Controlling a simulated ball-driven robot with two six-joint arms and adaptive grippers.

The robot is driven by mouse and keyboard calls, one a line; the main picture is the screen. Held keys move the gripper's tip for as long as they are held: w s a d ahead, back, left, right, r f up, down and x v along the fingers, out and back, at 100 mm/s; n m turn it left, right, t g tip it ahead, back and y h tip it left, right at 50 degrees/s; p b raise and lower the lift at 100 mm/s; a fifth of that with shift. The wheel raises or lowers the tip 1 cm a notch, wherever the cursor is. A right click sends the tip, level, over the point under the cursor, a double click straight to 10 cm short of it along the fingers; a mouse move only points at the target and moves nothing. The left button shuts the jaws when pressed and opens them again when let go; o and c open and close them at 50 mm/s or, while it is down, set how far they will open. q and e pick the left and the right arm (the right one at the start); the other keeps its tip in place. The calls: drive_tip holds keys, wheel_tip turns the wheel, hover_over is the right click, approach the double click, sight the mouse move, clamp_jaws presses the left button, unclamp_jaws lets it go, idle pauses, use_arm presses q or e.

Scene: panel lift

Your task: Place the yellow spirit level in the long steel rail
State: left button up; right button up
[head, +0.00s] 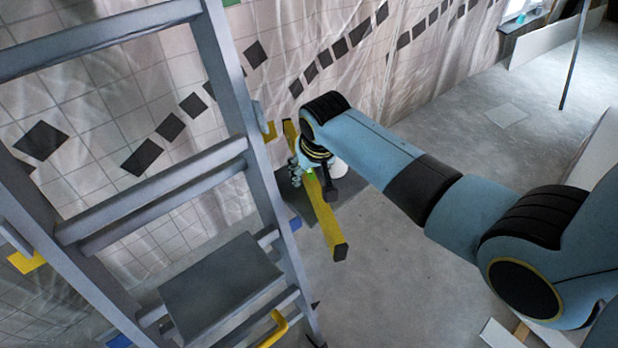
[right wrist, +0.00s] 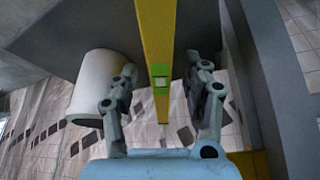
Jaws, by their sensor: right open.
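The yellow spirit level (head: 325,215) is a long bar beside the ladder in the head view, with its near end towards me. In the right wrist view the level (right wrist: 157,35) runs up the middle, with a green vial window. My right gripper (head: 306,172) is at the level's middle part. In the right wrist view my right gripper (right wrist: 160,82) is open, its fingers on either side of the level with gaps visible. I cannot make out the long steel rail for certain. My left gripper is not in view.
A grey stepladder (head: 245,110) stands close on the left. A dark flat surface (head: 348,190) lies beneath the level. A white cylinder (right wrist: 97,88) is close to the gripper's left finger in the wrist view. A tiled wall (head: 120,100) is behind; open floor (head: 400,280) lies to the right.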

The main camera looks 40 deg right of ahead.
drive_tip(key=shift+c, duration=0.3)
clamp_jaws()
idle(0.3)
